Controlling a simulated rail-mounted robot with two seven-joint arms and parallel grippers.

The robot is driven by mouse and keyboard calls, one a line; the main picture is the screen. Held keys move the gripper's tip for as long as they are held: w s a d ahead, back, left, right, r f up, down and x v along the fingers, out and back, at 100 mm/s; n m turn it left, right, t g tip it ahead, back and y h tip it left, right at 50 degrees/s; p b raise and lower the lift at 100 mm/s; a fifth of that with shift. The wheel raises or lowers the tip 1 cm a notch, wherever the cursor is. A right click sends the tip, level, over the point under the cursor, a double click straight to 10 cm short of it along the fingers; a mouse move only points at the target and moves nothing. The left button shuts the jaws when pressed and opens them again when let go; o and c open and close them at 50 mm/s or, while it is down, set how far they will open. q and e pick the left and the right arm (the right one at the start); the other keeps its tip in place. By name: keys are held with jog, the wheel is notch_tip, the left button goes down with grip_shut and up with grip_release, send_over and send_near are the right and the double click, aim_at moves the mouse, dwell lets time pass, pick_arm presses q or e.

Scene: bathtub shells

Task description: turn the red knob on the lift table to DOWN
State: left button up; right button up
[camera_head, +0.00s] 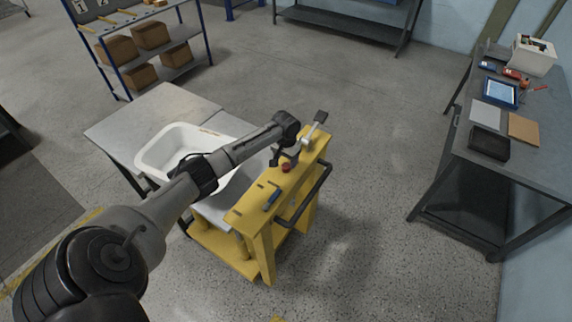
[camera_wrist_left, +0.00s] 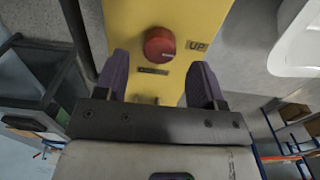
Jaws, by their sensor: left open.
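The red knob (camera_head: 286,168) sits on the yellow top panel of the lift table (camera_head: 246,212). In the left wrist view the knob (camera_wrist_left: 159,45) is round, on the yellow panel, with an "UP" label (camera_wrist_left: 197,45) to its right and a dark label (camera_wrist_left: 152,71) below it, too small to read. My left gripper (camera_head: 281,158) is close to the knob. In the wrist view its two dark fingers (camera_wrist_left: 160,70) are apart, one on each side below the knob, and hold nothing. I cannot tell whether they touch the panel. My right gripper is not in view.
A black handle bar (camera_head: 309,197) runs along the panel's right side. A blue item (camera_head: 272,199) lies on the panel. A workbench (camera_head: 527,160) stands right; the floor between is clear.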

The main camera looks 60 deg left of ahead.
aim_at(286, 165)
pick_arm(q)
jog(key=shift+f, duration=1.55)
jog(key=c, duration=0.9)
